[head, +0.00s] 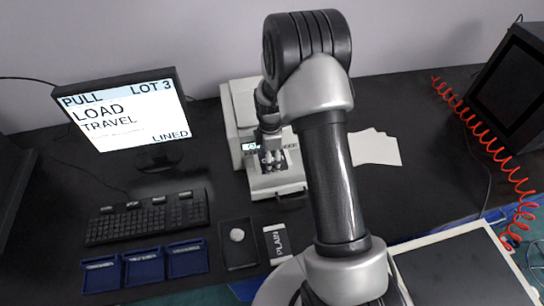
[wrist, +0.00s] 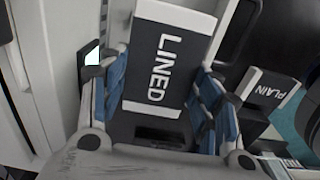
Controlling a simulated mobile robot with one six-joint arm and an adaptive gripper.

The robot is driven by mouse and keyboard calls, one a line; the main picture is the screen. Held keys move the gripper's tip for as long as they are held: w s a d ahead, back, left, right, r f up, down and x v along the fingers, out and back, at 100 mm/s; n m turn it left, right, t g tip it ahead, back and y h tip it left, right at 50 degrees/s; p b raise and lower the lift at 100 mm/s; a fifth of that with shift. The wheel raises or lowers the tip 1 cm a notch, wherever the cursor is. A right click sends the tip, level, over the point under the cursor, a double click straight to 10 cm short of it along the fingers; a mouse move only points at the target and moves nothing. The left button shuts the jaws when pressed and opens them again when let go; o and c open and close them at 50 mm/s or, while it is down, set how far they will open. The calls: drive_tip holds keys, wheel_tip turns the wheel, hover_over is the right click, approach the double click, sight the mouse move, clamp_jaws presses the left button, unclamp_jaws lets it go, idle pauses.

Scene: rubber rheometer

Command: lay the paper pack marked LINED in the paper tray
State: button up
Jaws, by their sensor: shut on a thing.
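The paper pack marked LINED (wrist: 168,55), white with a black label band, sits between the blue-padded fingers of my gripper (wrist: 160,105) in the wrist view. My gripper is shut on it. In the head view my gripper (head: 272,160) is at the front of the white printer-like machine (head: 238,122), above its pulled-out front tray (head: 278,190). My arm hides part of the machine. I cannot make out the pack clearly in the head view, nor tell whether it touches the tray.
A pack marked PLAIN (head: 276,243) lies beside a black dish (head: 238,262) with a pale round piece. Blue bins (head: 144,269) and a keyboard (head: 147,219) are at left. The monitor (head: 128,115) reads LINED. Loose sheets (head: 372,148) lie right of my arm.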

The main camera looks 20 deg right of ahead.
drive_tip(key=shift+f+b, duration=2.35)
drive_tip(key=shift+f, duration=1.55)
drive_tip(key=o, duration=1.2)
drive_tip(key=shift+s+a+r+p, duration=0.1)
drive_tip(key=shift+s+r+p, duration=0.65)
drive_tip(key=shift+r, duration=0.45)
drive_tip(key=shift+s+a+r+p, duration=0.15)
drive_tip(key=shift+s+r+p, duration=0.4)
drive_tip(key=shift+r+p, duration=0.5)
drive_tip(key=shift+s+a+r+p, duration=0.1)
drive_tip(key=shift+s+r+p, duration=0.6)
drive_tip(key=shift+r, duration=0.6)
